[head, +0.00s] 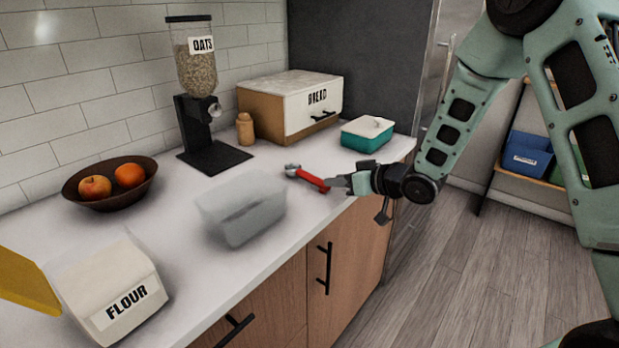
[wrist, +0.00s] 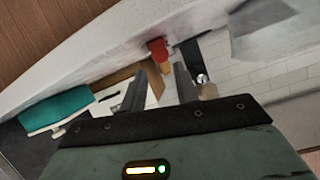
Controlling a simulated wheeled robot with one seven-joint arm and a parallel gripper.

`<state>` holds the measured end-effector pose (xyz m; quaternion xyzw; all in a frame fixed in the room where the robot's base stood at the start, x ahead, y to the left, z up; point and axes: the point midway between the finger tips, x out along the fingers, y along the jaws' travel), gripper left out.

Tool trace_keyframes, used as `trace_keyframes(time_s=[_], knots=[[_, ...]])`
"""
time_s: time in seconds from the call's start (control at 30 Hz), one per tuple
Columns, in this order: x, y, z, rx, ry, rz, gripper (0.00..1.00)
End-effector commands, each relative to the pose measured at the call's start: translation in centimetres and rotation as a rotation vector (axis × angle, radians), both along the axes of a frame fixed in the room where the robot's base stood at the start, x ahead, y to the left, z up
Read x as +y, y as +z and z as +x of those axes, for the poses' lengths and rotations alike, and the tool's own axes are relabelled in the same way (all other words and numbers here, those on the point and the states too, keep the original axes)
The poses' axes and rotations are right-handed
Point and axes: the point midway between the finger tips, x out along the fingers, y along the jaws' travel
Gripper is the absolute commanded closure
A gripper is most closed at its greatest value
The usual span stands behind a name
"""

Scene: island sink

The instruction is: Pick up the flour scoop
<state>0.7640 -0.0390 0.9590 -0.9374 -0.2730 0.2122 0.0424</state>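The flour scoop (head: 312,180) has a red handle and a small silver head. It lies on the white counter near its front edge, handle toward my gripper. In the wrist view its red part (wrist: 157,49) shows just beyond the gap between my fingers. My gripper (head: 337,182) is at the handle's near end, low over the counter edge. In the wrist view its two fingers (wrist: 157,82) stand apart with nothing clearly held between them. I cannot tell whether a finger touches the handle.
A clear bin (head: 243,212) sits left of the scoop. A teal tub (head: 366,140) and bread box (head: 262,112) stand behind it. An oats dispenser (head: 196,70), fruit bowl (head: 112,192) and flour container (head: 112,300) are further left. Counter around the scoop is clear.

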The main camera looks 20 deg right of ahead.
Motion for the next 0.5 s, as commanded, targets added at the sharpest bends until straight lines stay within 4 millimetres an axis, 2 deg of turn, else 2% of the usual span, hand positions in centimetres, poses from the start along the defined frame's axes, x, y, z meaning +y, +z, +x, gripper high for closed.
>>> trace_keyframes(time_s=[0.23, 0.5], knots=[[1.1, -0.6, 1.3, 0.002, 0.001, -0.001, 0.69], [3.3, -2.0, 4.0, 0.0, 0.001, -0.001, 0.69]])
